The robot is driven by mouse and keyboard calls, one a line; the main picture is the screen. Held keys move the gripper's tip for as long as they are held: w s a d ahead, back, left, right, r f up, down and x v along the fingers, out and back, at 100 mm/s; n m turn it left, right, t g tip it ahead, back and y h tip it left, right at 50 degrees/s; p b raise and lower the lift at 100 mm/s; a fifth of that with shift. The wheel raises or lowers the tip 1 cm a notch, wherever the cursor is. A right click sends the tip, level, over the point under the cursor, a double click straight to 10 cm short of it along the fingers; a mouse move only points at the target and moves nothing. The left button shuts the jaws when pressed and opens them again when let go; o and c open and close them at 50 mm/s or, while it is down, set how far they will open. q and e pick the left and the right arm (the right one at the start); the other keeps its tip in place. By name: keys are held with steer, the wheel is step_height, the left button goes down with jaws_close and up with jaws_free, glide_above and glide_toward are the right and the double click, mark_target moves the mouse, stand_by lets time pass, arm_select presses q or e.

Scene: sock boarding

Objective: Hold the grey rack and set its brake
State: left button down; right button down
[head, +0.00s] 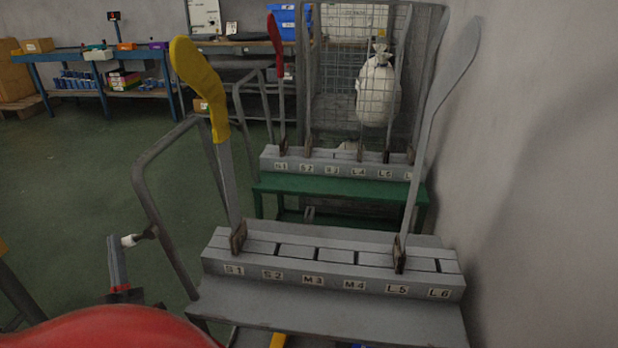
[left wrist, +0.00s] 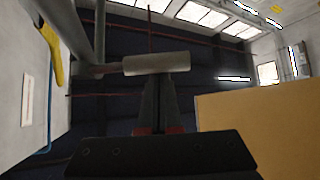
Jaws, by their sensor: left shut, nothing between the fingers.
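The grey rack (head: 330,318) stands in front of me, its slotted top marked S1 to L6. A yellow sock board stands in slot S1 and a grey one near L5. A bent tube frame (head: 143,185) rises on its left side, with a short pale cylindrical grip (head: 130,240) on a stem. My left gripper (head: 113,240) is shut and empty, pointing up close beside this grip. In the left wrist view the grip (left wrist: 157,64) lies across, just beyond the shut fingertips (left wrist: 158,78); I cannot tell whether they touch. The brake is not clearly visible. My right gripper is out of view.
A green rack (head: 340,188) with a red board stands just behind. A wire cage (head: 335,95) with a white sack (head: 378,90) is beyond it. A grey wall (head: 550,190) closes the right side. Green floor (head: 75,170) is open on the left, before a blue workbench (head: 90,58).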

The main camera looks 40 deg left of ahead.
arm_select(q)
steer(key=shift+d+f+n+g+y, duration=0.1)
steer(key=shift+f+n+g+y, duration=0.2)
steer(key=shift+n+g, duration=0.35)
step_height(320, 180, up, 4)
steer(key=s+a, duration=0.1)
steer(key=s, duration=0.1)
steer(key=v, duration=1)
steer(key=shift+a+f, duration=0.25)
